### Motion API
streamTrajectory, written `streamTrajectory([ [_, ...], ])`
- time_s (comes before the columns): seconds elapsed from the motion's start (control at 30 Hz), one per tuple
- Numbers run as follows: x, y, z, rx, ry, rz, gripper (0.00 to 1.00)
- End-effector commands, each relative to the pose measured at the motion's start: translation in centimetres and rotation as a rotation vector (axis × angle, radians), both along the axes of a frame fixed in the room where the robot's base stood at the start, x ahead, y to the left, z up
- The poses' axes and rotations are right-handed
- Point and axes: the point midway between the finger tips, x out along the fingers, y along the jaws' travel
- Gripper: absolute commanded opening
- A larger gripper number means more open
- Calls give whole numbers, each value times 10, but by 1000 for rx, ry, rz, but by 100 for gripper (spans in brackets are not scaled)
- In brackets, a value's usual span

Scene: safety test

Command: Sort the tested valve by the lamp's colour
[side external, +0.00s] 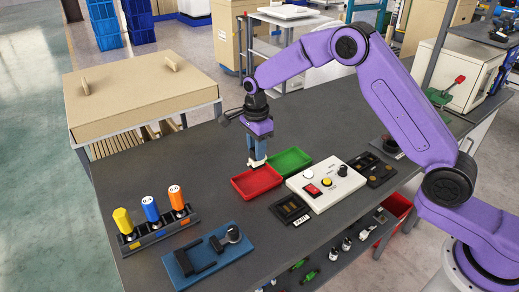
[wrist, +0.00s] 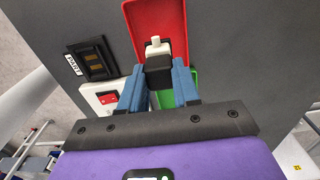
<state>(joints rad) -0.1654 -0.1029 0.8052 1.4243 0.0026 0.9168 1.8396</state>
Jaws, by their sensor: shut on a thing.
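My gripper (side external: 258,155) points down and is shut on the valve, a small black and white part (side external: 257,163). In the wrist view the valve (wrist: 155,50) sits between the blue fingers (wrist: 158,75), its white end pointing away. The valve is over the red tray (side external: 246,190), near its back edge; I cannot tell whether it touches the tray. The green tray (side external: 297,154) lies beside the red one, to the right. The white test box (side external: 324,200) carries a white dome, a red switch, a yellow round part and a black knob. Which part is the lamp is unclear.
A rack (side external: 158,237) with yellow, blue and orange cylinders stands at the front left. A blue fixture plate (side external: 190,284) lies beside it. A small black labelled tray (side external: 291,210) and a dark tray with round pieces (side external: 378,180) flank the test box. The dark bench behind the trays is clear.

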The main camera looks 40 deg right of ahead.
Motion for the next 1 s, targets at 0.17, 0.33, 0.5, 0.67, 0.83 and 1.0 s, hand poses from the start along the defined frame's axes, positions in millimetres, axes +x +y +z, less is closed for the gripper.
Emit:
streamTrajectory([
  [0.17,-1,0,-14,-1,2,0,0],
  [0.33,-1,0,-28,-1,2,0,0],
  [0.5,-1,0,-40,0,1,0,0],
  [0.67,-1,0,-47,0,0,0,0],
  [0.83,-1,0,-50,0,0,1,0],
  [1.0,-1,0,-50,0,0,0,0],
])
